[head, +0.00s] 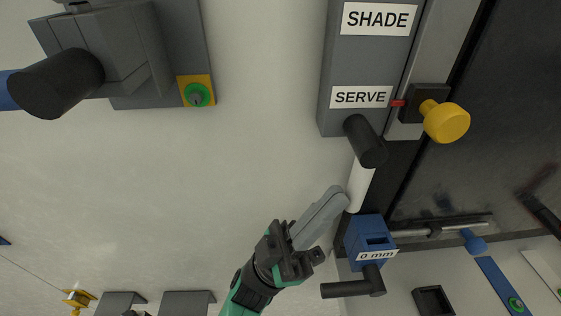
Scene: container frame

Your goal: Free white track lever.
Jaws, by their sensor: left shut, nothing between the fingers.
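A white rod (359,188), which looks like the white track lever, runs between a black cylindrical grip (366,142) and a blue block (370,235). Its upper end is hidden behind the grip. The grip sticks out at the lower end of a grey housing labelled SHADE and SERVE (338,65). My left gripper (338,194) comes up from below, its grey fingers shut and empty. Its tips are just left of the white rod's lower part; I cannot tell whether they touch it. My right gripper is not in view.
The blue block carries a "0 mm" label (377,255) and a black handle (353,288). A yellow knob (446,122) with a red pointer (398,103) sits at right. A blue knob (473,241) is lower right. The pale wall (150,190) on the left is mostly clear.

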